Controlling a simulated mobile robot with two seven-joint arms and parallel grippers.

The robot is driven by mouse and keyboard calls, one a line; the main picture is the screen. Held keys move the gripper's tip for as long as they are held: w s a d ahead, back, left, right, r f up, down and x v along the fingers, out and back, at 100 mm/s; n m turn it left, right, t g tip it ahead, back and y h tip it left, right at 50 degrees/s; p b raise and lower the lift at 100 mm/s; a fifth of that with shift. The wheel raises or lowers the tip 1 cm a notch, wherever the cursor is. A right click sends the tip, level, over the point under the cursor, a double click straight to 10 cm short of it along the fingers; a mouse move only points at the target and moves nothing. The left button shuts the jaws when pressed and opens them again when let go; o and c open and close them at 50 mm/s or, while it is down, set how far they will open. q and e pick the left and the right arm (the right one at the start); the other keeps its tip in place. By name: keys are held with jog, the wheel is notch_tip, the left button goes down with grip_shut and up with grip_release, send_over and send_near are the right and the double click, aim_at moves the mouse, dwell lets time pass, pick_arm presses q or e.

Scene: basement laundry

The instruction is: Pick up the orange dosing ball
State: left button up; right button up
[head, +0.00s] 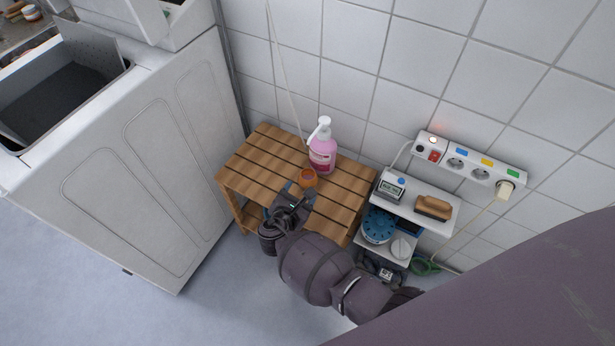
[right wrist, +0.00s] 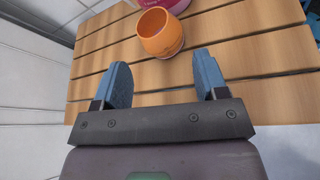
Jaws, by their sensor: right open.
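My right gripper (head: 297,190) reaches over the stool's front edge. Its blue fingers (right wrist: 163,72) are apart with nothing between them, and they do not reach the ball. My left gripper is not in view.
The pink bottle (head: 322,153) stands right behind the ball. A white washer (head: 150,140) is left of the stool. On the right, a small shelf (head: 415,207) holds a brush (head: 433,207) and a meter, below a wall power strip (head: 470,160).

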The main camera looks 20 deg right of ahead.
aim_at(306, 183)
jog(key=shift+f+b+x, duration=0.25)
jog(key=shift+b+x, duration=0.05)
jog(key=shift+x, duration=0.95)
jog(key=shift+w+d, duration=0.25)
jog(key=x, duration=0.2)
jog(key=b+x, duration=0.1)
jog(key=x, duration=0.1)
jog(key=shift+f+b, duration=0.25)
jog(key=shift+b, duration=0.05)
jog(key=shift+w+d, duration=0.2)
jog(key=shift+w, duration=0.05)
jog(key=shift+w+r, duration=0.1)
jog(key=shift+r, duration=0.05)
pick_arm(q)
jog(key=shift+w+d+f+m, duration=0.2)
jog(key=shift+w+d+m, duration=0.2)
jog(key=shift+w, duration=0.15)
pick_arm(e)
jog(key=c, duration=0.6)
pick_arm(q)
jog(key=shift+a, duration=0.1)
pick_arm(e)
jog(key=shift+c, duration=0.2)
